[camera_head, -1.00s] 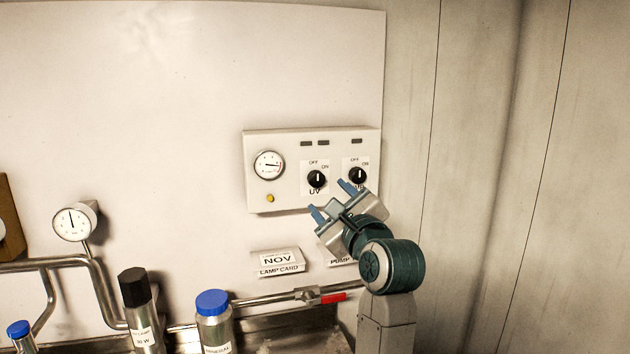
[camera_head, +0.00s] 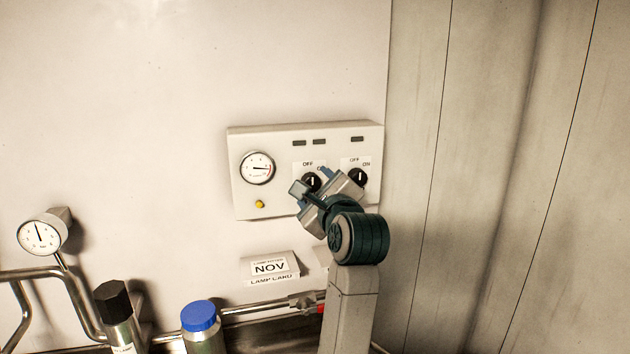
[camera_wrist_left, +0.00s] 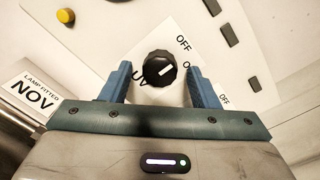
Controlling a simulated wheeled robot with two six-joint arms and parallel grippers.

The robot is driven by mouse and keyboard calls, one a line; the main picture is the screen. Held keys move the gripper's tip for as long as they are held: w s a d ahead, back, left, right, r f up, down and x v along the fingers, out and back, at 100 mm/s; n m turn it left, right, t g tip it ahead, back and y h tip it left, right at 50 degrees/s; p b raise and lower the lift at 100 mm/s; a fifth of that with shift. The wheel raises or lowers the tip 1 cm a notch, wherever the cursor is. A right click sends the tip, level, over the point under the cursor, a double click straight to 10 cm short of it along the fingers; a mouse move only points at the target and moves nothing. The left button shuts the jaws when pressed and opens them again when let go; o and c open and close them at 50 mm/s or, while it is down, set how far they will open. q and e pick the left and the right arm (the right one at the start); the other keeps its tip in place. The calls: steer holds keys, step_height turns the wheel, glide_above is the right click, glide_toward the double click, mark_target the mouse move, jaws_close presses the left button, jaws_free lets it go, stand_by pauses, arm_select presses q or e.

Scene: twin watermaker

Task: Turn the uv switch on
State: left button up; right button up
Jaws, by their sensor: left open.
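The UV switch is a round black knob (camera_head: 312,182) with a white mark, low on the middle of a white control panel (camera_head: 277,199). Its mark stands about upright, toward the OFF side. In the left wrist view the knob (camera_wrist_left: 158,68) sits between my two blue fingers, with a gap on each side. My left gripper (camera_head: 314,181) is open in front of the knob; it shows in the left wrist view too (camera_wrist_left: 159,82). The gripper partly covers the UV and ON lettering. My right gripper is not in view.
A second black knob (camera_head: 358,178) is close to the right of my gripper. A gauge (camera_head: 257,168) and a yellow button (camera_head: 260,204) are on the panel's left. A lamp card (camera_head: 270,268), pipes (camera_head: 80,301) and a blue-capped bottle (camera_head: 201,317) are below.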

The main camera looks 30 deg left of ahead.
arm_select(q)
steer(key=shift+s, duration=0.1)
steer(key=shift+c, duration=0.2)
steer(key=c, duration=0.9)
steer(key=m, duration=0.6)
steer(key=m+p, duration=0.1)
steer(key=m, duration=0.1)
steer(key=shift+r+m+t, duration=0.1)
steer(key=shift+m+t, duration=0.2)
steer(key=shift+m+p, duration=0.85)
steer(key=shift+m, duration=0.85)
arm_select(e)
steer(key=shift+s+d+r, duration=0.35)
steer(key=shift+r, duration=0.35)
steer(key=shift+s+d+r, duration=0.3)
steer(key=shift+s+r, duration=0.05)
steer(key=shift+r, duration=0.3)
